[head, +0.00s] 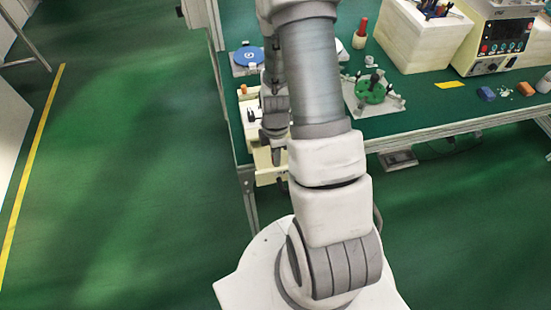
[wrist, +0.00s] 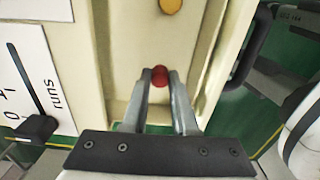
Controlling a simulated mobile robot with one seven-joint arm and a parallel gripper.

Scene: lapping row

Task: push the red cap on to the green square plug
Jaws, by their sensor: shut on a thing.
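My gripper (wrist: 160,74) is shut on a small round red piece, seemingly the red cap (wrist: 159,77), held between the fingertips in the wrist view. Behind it is the cream face of a machine (wrist: 122,42); I cannot tell whether the cap touches this face. In the head view my arm reaches to the cream machine (head: 250,136) at the bench's left front corner, and the cap is hidden there. I cannot make out a green square plug in either view.
An amber round button (wrist: 170,5) sits above the cap on the cream face. A white panel with a black slider knob (wrist: 38,127) is at left. On the green bench (head: 425,118) are a blue disc (head: 248,56), a green round fixture (head: 371,90) and a red-topped bottle (head: 360,36).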

